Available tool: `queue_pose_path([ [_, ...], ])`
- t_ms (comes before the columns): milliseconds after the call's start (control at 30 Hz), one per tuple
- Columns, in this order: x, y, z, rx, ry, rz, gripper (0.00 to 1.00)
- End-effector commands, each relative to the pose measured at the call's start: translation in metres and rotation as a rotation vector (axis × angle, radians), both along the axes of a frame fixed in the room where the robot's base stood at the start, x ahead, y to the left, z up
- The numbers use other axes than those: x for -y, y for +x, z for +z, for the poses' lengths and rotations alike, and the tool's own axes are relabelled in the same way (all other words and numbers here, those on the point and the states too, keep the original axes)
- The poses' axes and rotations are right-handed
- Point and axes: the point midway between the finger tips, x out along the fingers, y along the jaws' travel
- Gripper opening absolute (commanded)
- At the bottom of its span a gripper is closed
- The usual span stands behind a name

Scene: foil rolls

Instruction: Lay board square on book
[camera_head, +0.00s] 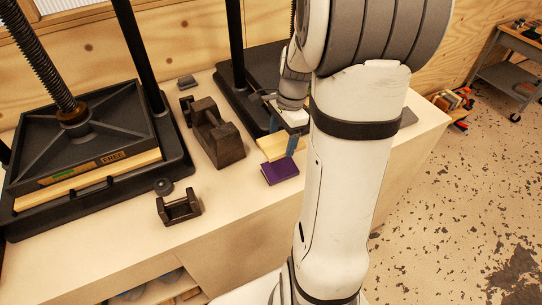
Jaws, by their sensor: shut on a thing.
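A pale wooden board (271,147) is in the middle of the head view, on or just above the bench top; I cannot tell which. My gripper (283,136), with blue fingertips, reaches down at the board and is shut on it; my arm hides part of the grip and the board's right end. A small purple book (280,170) lies on the bench near its front edge, just in front of the board in the picture. Whether the board overlaps the book is not clear.
A black screw press (85,145) with a wooden board in it fills the bench's left side. A second press (237,97) stands behind my gripper. Between them are a dark iron block (217,135) and a small dark bracket (179,207). Bare bench top (225,195) lies left of the book.

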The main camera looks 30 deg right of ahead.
Motion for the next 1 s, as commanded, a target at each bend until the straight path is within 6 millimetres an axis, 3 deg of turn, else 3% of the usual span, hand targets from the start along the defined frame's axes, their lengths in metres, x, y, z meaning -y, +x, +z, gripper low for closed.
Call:
queue_pose_path([
  [233, -0.001, -0.001, -0.044, -0.007, 0.003, 0.002, 0.47],
  [600, -0.001, -0.001, -0.089, -0.005, 0.002, 0.004, 0.47],
  [1000, -0.002, 0.0, -0.099, -0.001, 0.0, 0.004, 0.47],
])
